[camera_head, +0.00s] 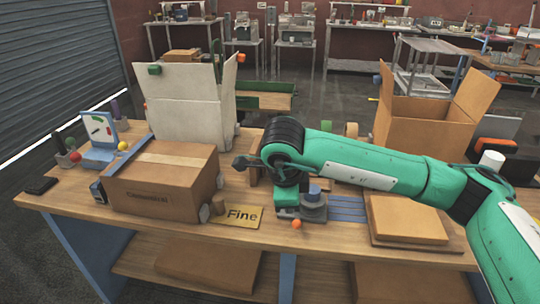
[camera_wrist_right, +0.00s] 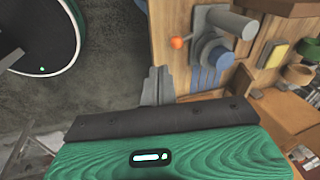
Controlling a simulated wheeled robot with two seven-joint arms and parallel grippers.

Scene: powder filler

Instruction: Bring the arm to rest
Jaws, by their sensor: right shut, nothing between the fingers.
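My right arm (camera_head: 370,165), green with black joints, reaches in from the right over the workbench (camera_head: 150,228). My left gripper is in neither view.
A grey device (camera_head: 314,208) with an orange ball (camera_head: 296,224) is below the arm. An open brown box (camera_head: 415,122) and flat boards (camera_head: 414,215) stand right.

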